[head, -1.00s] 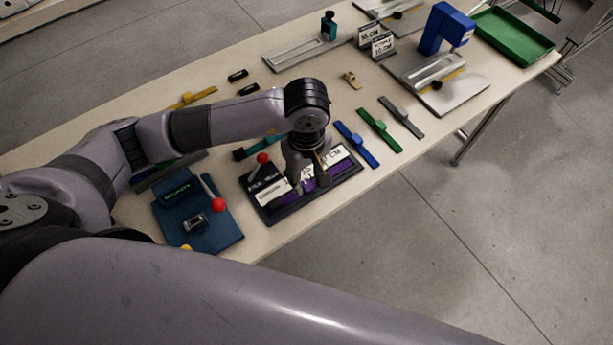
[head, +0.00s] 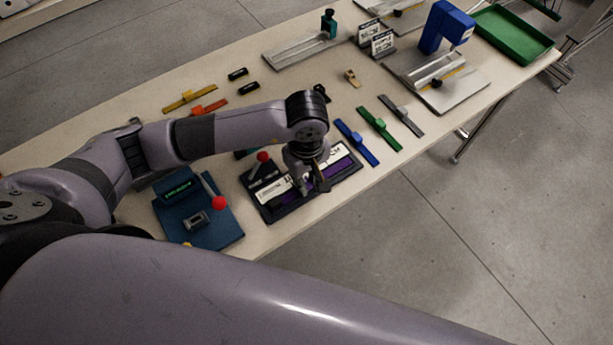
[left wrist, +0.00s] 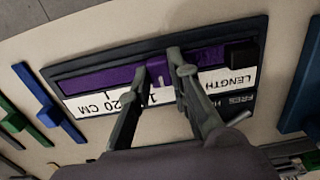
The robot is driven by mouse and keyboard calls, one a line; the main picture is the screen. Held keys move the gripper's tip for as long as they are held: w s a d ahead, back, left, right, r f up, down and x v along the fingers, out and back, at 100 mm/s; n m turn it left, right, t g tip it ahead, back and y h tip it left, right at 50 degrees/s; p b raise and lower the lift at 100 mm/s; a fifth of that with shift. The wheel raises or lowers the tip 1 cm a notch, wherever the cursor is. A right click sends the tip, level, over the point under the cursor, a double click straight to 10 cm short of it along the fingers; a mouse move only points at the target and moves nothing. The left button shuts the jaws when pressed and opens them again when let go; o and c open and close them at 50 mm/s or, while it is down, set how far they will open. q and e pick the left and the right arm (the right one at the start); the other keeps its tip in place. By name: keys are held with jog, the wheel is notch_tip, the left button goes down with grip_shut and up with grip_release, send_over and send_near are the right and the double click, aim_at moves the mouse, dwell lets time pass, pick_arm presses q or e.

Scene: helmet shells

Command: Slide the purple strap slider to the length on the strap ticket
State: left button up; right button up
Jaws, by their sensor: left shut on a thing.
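The purple strap slider (left wrist: 159,73) is a small purple block on the purple strap (left wrist: 95,78). The strap lies in a dark gauge tray (head: 350,178) at the table's near edge. A white scale (left wrist: 92,104) runs along the strap, with "LENGTH" at one end and "20 CM" near the other; my fingers hide part of it. My left gripper (head: 314,187) is over the tray, its fingers shut on the slider, as the left wrist view (left wrist: 157,68) shows. The ticket stand (head: 382,42) is at the back; its print is too small to read surely. My right gripper is out of view.
A red-knobbed lever (head: 262,157) is at the tray's left end. A blue device (head: 215,232) with another red knob stands to the left. Blue (head: 357,142), green (head: 380,128) and grey (head: 401,115) straps lie to the right.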

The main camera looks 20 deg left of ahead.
pick_arm(q)
grip_shut()
jog(key=shift+s+a+f+b, duration=0.15)
jog(key=shift+s+a+b, duration=0.3)
jog(key=shift+b, duration=0.1)
jog(key=shift+s+a, duration=0.2)
jog(key=shift+s, duration=0.15)
jog(key=shift+s+a+r, duration=0.15)
jog(key=shift+s+r, duration=0.05)
jog(key=o, duration=0.7)
grip_release()
